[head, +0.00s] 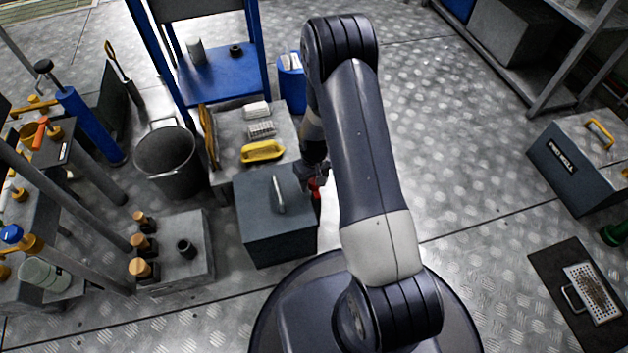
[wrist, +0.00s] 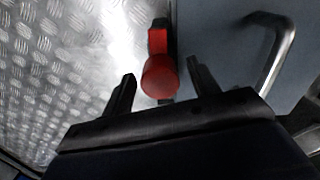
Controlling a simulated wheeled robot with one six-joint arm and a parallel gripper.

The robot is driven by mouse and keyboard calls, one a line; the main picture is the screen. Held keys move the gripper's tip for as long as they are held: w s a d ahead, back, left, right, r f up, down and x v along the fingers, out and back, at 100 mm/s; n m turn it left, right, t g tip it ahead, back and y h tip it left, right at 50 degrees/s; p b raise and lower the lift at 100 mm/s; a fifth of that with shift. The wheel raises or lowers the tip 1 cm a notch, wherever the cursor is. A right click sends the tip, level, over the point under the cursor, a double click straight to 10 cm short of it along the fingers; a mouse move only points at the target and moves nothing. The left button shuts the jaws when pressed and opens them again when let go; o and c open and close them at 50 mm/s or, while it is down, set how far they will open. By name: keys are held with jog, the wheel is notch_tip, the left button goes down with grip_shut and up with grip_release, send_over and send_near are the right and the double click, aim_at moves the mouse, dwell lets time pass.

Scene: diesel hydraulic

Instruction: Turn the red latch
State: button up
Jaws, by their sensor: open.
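The red latch (head: 315,187) is on the right side of a dark grey box (head: 265,232) in the head view, partly hidden by my gripper. In the wrist view the red latch (wrist: 160,75) has a round red knob and a narrow red arm running up from it along the edge of the box (wrist: 222,45). My gripper (head: 312,172) is just above the latch. In the wrist view its two fingers (wrist: 158,92) are open, one on either side of the knob, with gaps on both sides. I see no contact.
A metal handle (head: 278,195) stands on the box lid, right of the fingers in the wrist view (wrist: 272,55). A grey table with a yellow brush (head: 262,151) stands behind the box. A bucket (head: 170,160) is to the left.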

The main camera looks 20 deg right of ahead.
jog(key=shift+c, duration=0.4)
jog(key=c, duration=0.9)
jog(key=shift+m, duration=0.3)
jog(key=m, duration=1.3)
jog(key=shift+m, duration=2.1)
